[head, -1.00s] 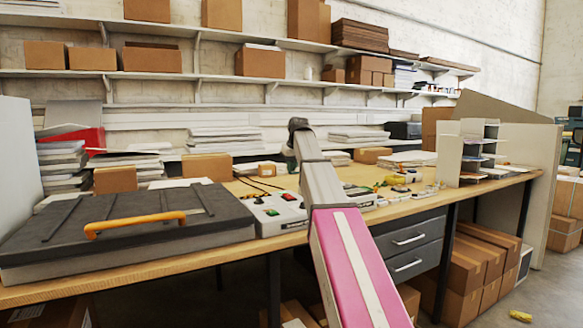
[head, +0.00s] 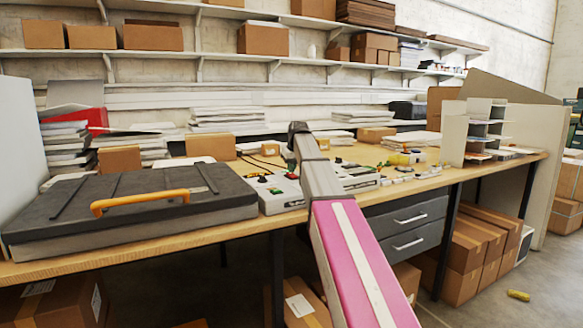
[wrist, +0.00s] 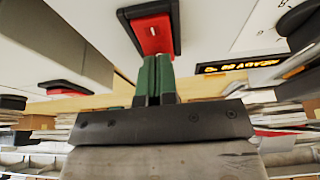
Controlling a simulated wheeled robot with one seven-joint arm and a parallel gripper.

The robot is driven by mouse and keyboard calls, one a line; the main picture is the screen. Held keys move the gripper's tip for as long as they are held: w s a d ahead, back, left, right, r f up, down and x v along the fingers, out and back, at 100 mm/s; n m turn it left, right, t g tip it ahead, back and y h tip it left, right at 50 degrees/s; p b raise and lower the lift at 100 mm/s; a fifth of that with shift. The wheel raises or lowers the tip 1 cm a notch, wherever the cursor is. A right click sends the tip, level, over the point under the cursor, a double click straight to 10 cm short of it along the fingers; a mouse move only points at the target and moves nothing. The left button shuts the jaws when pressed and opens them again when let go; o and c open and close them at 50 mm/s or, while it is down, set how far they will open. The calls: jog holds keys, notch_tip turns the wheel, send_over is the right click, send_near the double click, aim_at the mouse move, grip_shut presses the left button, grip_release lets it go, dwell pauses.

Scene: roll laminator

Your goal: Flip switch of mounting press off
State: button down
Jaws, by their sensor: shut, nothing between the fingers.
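The mounting press (head: 130,205) is a wide dark flat-topped unit with an orange handle, at the left of the bench in the head view. Its pale control box (head: 285,200) sits at its right end. In the wrist view a red rocker switch (wrist: 153,35) in a dark frame is set in a pale panel. My gripper (wrist: 156,62) is shut and empty, its green fingertips right at the near edge of the red switch. I cannot tell whether they touch it. In the head view my arm partly hides the box and gripper.
An amber-lit display (wrist: 240,65) sits beside the switch. A second red switch (wrist: 66,87) shows at the left of the wrist view. Paper stacks, small cartons and loose items stand on the wooden bench (head: 190,236). Shelves with boxes line the wall behind.

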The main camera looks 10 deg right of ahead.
aim_at(293, 175)
jog(key=shift+w+a+f, duration=0.1)
jog(key=shift+w+f, duration=0.2)
jog(key=shift+f, duration=0.25)
jog(key=shift+s+f, duration=0.1)
jog(key=shift+s, duration=0.1)
jog(key=shift+s+d, duration=0.25)
jog(key=shift+s, duration=0.5)
notch_tip(293, 175, up, 4)
jog(key=shift+r, duration=0.2)
jog(key=v, duration=1)
